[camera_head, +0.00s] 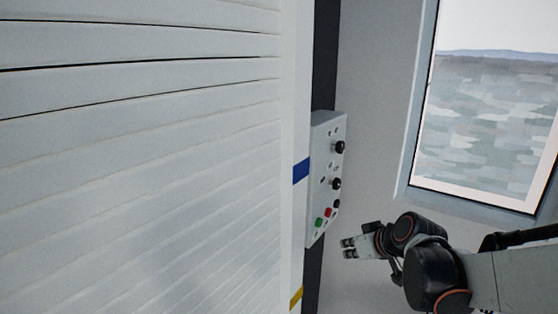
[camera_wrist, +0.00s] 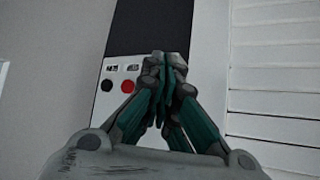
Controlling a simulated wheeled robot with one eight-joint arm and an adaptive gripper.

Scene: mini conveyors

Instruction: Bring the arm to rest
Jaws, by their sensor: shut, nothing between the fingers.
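My gripper (camera_head: 348,248) is at the lower right of the head view, to the right of and below a grey control box, with a visible gap to it. Its fingers point left toward the wall strip. In the wrist view my gripper (camera_wrist: 165,62) has its fingertips together with nothing between them. My arm reaches in from the right edge and is bent at the wrist.
The control box (camera_head: 325,170) has black knobs, a green button (camera_head: 319,222) and a red button (camera_head: 328,212). A red button (camera_wrist: 127,87) shows in the wrist view. A white slatted surface (camera_head: 140,150) fills the left. A window (camera_head: 490,110) is upper right.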

